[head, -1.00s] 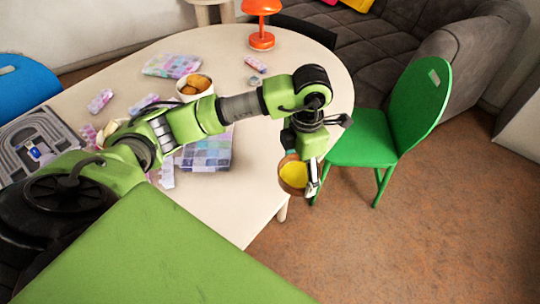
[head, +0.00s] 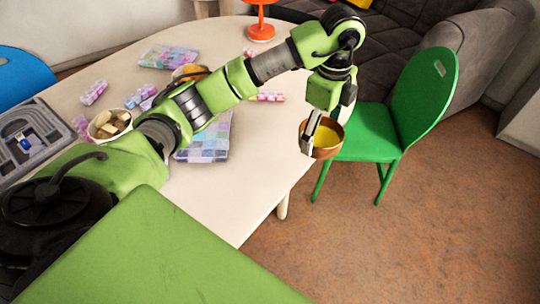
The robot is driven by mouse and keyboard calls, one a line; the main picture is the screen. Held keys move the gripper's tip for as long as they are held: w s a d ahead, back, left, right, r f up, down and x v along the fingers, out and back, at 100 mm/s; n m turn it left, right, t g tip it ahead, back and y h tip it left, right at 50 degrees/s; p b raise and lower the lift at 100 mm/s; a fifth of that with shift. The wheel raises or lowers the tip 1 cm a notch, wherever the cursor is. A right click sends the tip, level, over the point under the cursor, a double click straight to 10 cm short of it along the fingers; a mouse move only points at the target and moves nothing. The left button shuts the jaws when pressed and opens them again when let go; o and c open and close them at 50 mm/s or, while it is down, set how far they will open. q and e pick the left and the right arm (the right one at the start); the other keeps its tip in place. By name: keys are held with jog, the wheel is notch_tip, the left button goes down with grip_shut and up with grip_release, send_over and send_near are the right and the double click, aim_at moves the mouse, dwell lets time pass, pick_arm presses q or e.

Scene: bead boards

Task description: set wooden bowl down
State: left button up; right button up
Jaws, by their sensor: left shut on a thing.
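The wooden bowl (head: 328,150) is brown with a yellow inside. It is in the head view, right of centre, by the table's right edge and in front of the green chair. My left gripper (head: 309,144) is shut on the bowl's left rim, fingers pointing down. The bowl looks about level; I cannot tell its height above the table edge or whether it touches anything. The cream table (head: 250,185) is partly hidden by my left arm. My right gripper is not in view.
A green chair (head: 425,95) stands close behind the bowl. Bead boards (head: 205,143), a white bowl of light pieces (head: 110,125), an orange lamp (head: 262,25) and a grey tray (head: 30,140) are on the table. The table's front right part is clear.

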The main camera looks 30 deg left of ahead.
pick_arm(q)
jog(key=a+f, duration=0.2)
jog(key=a, duration=0.2)
jog(key=s+a+f+p, duration=0.1)
jog(key=a+f, duration=0.2)
jog(key=a, duration=0.1)
jog(key=a+f+p, duration=0.1)
jog(key=a+f, duration=0.2)
jog(key=a, duration=0.1)
jog(key=shift+s+a, duration=0.15)
jog(key=shift+a, duration=0.1)
jog(key=shift+a+f, duration=0.35)
jog(key=shift+f, duration=0.2)
jog(key=f, duration=0.3)
jog(key=shift+a+p, duration=0.35)
jog(key=shift+p, duration=0.05)
jog(key=shift+f, duration=0.35)
